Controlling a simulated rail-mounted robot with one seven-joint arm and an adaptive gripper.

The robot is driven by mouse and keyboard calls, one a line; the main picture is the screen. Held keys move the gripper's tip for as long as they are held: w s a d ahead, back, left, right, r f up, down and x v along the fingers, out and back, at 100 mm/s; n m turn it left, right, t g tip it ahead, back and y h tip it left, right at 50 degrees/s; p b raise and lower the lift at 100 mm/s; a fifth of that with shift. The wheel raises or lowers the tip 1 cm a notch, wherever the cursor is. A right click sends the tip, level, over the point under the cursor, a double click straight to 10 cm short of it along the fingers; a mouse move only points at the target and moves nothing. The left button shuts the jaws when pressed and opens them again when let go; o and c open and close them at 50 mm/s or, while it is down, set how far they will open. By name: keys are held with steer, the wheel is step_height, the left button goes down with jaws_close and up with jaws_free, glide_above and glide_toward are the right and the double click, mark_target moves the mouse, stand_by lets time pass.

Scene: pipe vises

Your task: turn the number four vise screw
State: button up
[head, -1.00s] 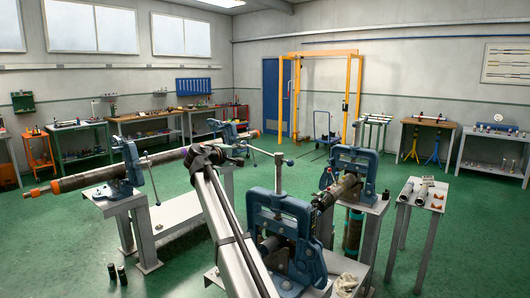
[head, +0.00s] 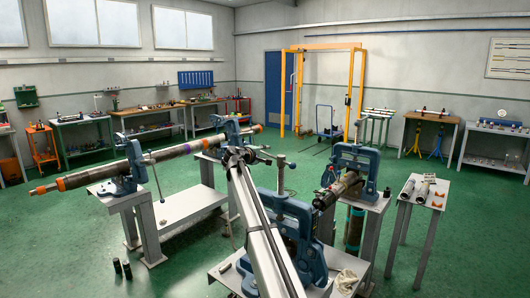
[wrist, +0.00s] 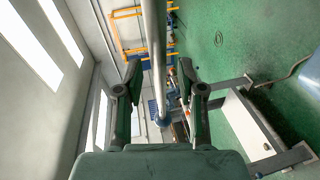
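Several blue pipe vises show in the head view: the left vise (head: 130,166), the back vise (head: 231,129), the front vise (head: 300,232) and the right vise (head: 357,160). I see no numbers on them. My gripper (head: 238,155) is small and dark at the end of my raised arm, in front of the back vise in the picture. In the wrist view my gripper (wrist: 160,85) has its fingers apart. A grey bar (wrist: 155,45) runs down the picture between or beyond them, with gaps on both sides. I cannot tell which vise it belongs to.
A long pipe (head: 190,148) lies through the left and back vises. A small table (head: 408,200) with pipe pieces stands at the right. A yellow gantry (head: 357,80) and workbenches line the far side. The green floor between is mostly clear.

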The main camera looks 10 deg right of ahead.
steer(key=shift+w+d, duration=0.15)
steer(key=shift+w, duration=0.05)
jaws_close()
steer(key=shift+s, duration=0.15)
